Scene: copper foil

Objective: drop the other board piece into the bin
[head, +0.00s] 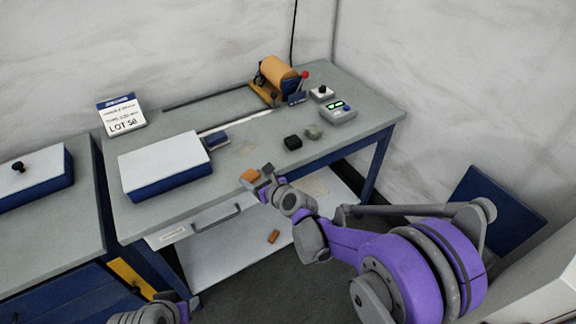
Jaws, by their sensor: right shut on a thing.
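An orange-brown board piece (250,175) is at the tips of my right gripper (262,178), which is shut on it, at the front edge of the grey workbench (230,185). I cannot tell whether the piece touches the bench top. A second small orange-brown piece (273,237) lies lower down, near the front of the pale lower shelf (225,250); whether it is on the shelf or the floor is unclear. My left gripper is at the bottom left edge, mostly cut off, and its jaws cannot be judged. No bin can be identified with certainty.
A blue box with a white lid (165,160) stands on the bench at left. A roller with a copper roll (278,72), a small meter (338,112), a black block (293,142) and a LOT sign (122,115) stand farther back. A dark blue panel (498,205) is at right.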

